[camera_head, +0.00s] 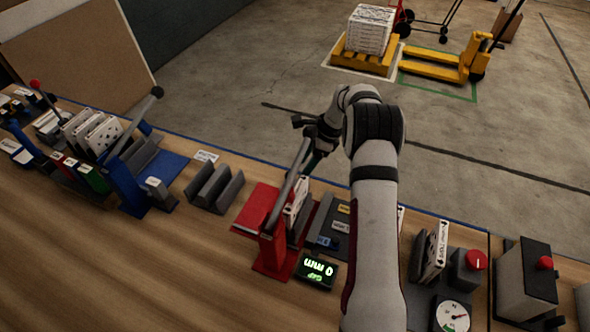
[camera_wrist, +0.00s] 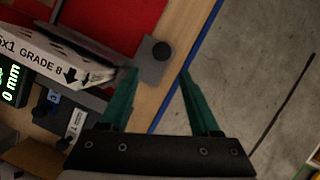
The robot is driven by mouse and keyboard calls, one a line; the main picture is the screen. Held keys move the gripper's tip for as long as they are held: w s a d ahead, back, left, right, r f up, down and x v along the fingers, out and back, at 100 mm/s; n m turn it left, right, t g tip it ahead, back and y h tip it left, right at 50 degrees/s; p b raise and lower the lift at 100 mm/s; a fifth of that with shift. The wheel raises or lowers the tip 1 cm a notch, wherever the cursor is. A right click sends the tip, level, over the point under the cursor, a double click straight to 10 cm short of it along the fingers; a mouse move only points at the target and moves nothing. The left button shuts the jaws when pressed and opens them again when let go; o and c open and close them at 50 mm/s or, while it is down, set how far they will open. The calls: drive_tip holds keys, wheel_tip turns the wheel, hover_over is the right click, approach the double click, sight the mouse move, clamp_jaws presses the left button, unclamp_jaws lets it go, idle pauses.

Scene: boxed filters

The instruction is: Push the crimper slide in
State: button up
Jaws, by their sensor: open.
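The red crimper station (camera_head: 259,206) stands on the bench with a grey lever arm (camera_head: 286,187) over it. A white filter box (camera_head: 294,205) stands in it; in the wrist view the box (camera_wrist: 45,57) reads "GRADE 8". A grey plate with a black knob (camera_wrist: 161,50), which looks like the slide, lies by the bench's far edge. My gripper (camera_wrist: 160,76) has green fingers spread apart with nothing between them. The knob is just beyond the fingertips, roughly between their lines. In the head view my gripper (camera_head: 316,143) is at the station's far side, partly hidden by my arm.
A display (camera_head: 317,270) reads 0 mm beside the crimper. A grey holder (camera_head: 214,187) and a blue lever station (camera_head: 126,187) are to the left. A dial gauge (camera_head: 452,316) and a red-buttoned box (camera_head: 466,268) are to the right.

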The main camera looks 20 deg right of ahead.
drive_tip(key=s+d, duration=0.1)
drive_tip(key=d, duration=0.2)
drive_tip(key=s+d, duration=0.1)
drive_tip(key=d, duration=0.2)
drive_tip(key=s+d, duration=0.2)
drive_tip(key=d, duration=0.1)
drive_tip(key=shift+d+f, duration=0.1)
drive_tip(key=shift+d, duration=0.15)
drive_tip(key=s+a+r+n+h, duration=0.1)
drive_tip(key=s+a+r+n, duration=0.4)
drive_tip(key=r, duration=0.3)
drive_tip(key=s+a+r+n+h, duration=0.1)
drive_tip(key=s+a+r+n, duration=0.2)
drive_tip(key=s+a+r, duration=0.35)
drive_tip(key=s+a+r+n+g, duration=0.1)
drive_tip(key=s+a+n, duration=0.3)
drive_tip(key=s+a, duration=0.4)
drive_tip(key=s+a+n+g, duration=0.1)
drive_tip(key=s+a+n, duration=0.4)
drive_tip(key=s+a, duration=0.4)
drive_tip(key=s, duration=0.4)
drive_tip(key=shift+r, duration=0.4)
